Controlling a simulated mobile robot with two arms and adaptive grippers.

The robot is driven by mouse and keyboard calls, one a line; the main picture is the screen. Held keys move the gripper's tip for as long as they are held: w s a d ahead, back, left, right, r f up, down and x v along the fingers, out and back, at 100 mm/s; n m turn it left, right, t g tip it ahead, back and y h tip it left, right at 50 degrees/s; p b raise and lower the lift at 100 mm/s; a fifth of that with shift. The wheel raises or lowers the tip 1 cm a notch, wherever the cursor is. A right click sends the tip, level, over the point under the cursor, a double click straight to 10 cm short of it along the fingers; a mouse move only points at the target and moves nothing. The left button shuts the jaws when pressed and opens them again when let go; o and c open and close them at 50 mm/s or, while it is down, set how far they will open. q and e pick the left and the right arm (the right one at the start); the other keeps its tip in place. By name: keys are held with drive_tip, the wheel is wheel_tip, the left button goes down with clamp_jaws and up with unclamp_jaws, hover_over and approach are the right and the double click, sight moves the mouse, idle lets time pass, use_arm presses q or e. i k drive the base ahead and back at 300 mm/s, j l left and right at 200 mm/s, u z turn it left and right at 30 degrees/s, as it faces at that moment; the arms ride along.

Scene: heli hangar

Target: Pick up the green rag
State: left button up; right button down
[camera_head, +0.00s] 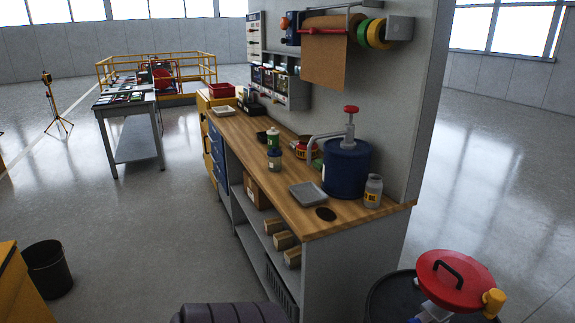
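The wooden workbench (258,178) runs from the near right to the back left. On it stand a bottle with a green part (273,140), a blue drum with a pump (346,168), a grey tray (307,195) and a small jar with a yellow label (373,191). A dark round patch (326,214) lies near the bench's front end; I cannot tell what it is. Neither of my grippers can be made out in this view.
A red lid with a black handle (455,281) tops a dark drum at the lower right. A black bin (48,270) stands at the lower left. A grey table (128,106) with many items stands further back. The floor left of the bench is mostly clear.

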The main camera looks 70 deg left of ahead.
sight(317, 164)
drive_tip(key=u, duration=2.1)
